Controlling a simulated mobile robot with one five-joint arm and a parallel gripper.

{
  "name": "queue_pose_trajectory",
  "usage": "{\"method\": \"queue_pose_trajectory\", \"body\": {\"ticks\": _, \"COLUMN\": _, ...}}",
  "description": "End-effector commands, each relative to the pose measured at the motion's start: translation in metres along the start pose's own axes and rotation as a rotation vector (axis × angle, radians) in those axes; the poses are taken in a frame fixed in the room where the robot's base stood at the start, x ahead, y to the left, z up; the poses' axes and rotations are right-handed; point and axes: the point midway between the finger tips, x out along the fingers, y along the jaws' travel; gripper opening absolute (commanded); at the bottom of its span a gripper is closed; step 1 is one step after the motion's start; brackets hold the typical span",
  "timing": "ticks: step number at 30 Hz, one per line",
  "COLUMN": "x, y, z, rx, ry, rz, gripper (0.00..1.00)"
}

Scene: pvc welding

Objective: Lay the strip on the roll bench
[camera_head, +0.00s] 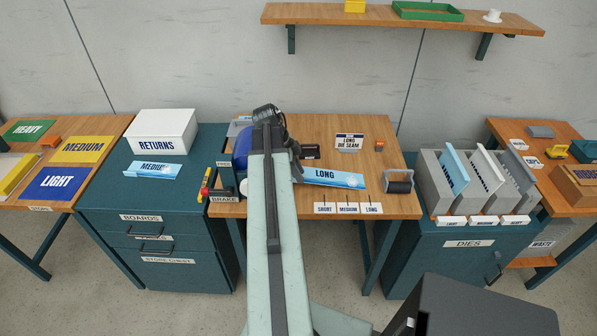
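A blue and white strip marked LONG (330,178) lies across the middle wooden bench (340,128), slightly tilted in the picture, its left end close to or behind my arm. Another blue and white strip marked MEDIUM (152,170) lies on the teal cabinet to the left. I cannot tell which bench is the roll bench by a label; a dark roll in a clear holder (398,183) stands at the right of the middle bench. My arm reaches up over the middle bench and ends in a dark joint.
A white RETURNS box (163,133) stands on the left cabinet. A LONG DIE SEAM sign (349,142) stands behind the LONG strip. Size labels (348,208) line the bench front. A wall shelf (360,17) hangs above.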

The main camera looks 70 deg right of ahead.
Motion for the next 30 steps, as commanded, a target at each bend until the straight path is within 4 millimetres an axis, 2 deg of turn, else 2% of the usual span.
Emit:
{"method": "queue_pose_trajectory", "body": {"ticks": 5, "x": -0.009, "y": 0.0, "z": -0.004, "rx": 0.0, "ry": 0.0, "rz": 0.0, "gripper": 0.28}}
{"method": "queue_pose_trajectory", "body": {"ticks": 8, "x": -0.024, "y": 0.0, "z": -0.007, "rx": 0.0, "ry": 0.0, "rz": 0.0, "gripper": 0.28}}
{"method": "queue_pose_trajectory", "body": {"ticks": 18, "x": -0.103, "y": 0.0, "z": -0.009, "rx": -0.001, "ry": 0.0, "rz": 0.0, "gripper": 0.28}}
{"method": "queue_pose_trajectory", "body": {"ticks": 21, "x": -0.122, "y": 0.0, "z": -0.009, "rx": 0.0, "ry": 0.0, "rz": 0.0, "gripper": 0.28}}
{"method": "queue_pose_trajectory", "body": {"ticks": 25, "x": -0.133, "y": 0.0, "z": -0.007, "rx": 0.001, "ry": 0.0, "rz": 0.0, "gripper": 0.28}}
{"method": "queue_pose_trajectory", "body": {"ticks": 30, "x": -0.131, "y": 0.0, "z": -0.005, "rx": 0.001, "ry": 0.0, "rz": 0.0, "gripper": 0.28}}
